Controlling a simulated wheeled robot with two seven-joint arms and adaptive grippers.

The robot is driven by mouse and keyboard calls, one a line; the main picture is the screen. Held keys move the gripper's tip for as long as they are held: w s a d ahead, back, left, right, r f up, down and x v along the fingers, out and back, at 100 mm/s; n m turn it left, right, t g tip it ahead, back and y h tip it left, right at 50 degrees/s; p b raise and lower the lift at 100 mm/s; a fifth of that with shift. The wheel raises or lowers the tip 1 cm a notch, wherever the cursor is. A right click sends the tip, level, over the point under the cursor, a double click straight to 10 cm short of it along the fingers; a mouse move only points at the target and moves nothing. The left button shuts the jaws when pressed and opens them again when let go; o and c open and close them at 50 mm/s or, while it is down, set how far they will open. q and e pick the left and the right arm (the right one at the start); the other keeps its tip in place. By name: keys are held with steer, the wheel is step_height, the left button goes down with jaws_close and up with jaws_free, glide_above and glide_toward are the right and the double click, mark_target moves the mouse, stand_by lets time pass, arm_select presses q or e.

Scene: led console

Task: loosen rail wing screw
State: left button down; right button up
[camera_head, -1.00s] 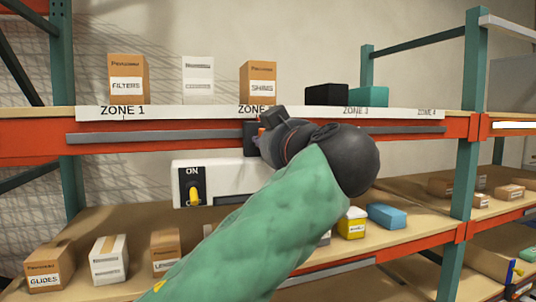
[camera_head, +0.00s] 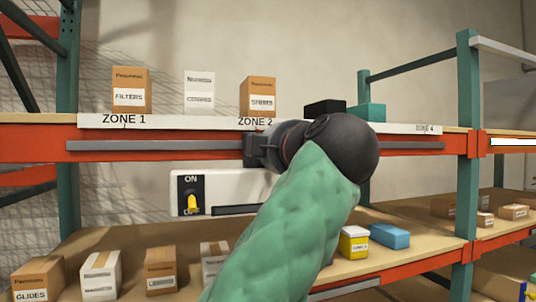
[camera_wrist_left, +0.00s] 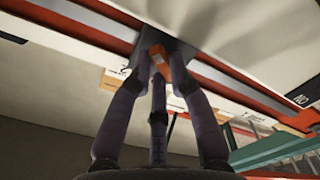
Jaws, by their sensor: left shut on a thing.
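A dark carriage block (camera_head: 257,151) sits on the grey rail (camera_head: 160,146) along the front of the orange shelf beam. The wing screw (camera_wrist_left: 158,60) is orange and shows in the left wrist view against the block's dark face. My left gripper (camera_head: 272,148) is at the block in the head view, partly covered by my wrist and green-sleeved arm. In the left wrist view its fingers (camera_wrist_left: 160,64) close in on the wing screw from either side, shut on it. The screw is hidden in the head view. My right gripper is out of view.
A white console (camera_head: 236,186) with a yellow switch (camera_head: 193,204) marked ON hangs just below the beam. Boxes stand on the ledge above, including a FILTERS box (camera_head: 130,90), behind the zone label strip (camera_head: 195,123). More boxes line the lower shelf.

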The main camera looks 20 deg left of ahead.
arm_select(q)
steer(key=n, duration=0.5)
steer(key=shift+s+a+r+b, duration=0.1)
steer(key=shift+a+r+b, duration=0.1)
steer(key=shift+b, duration=0.2)
steer(key=shift+a+n, duration=0.1)
steer(key=shift+n, duration=0.9)
steer(key=c, duration=1.2)
jaws_free()
steer(key=shift+o, duration=0.4)
steer(key=shift+w+a+f, duration=0.15)
steer(key=shift+w+a, duration=0.05)
steer(key=shift+s+d, duration=0.25)
steer(key=shift+d, duration=0.15)
steer(key=v, duration=1.1)
steer(key=shift+s, duration=0.2)
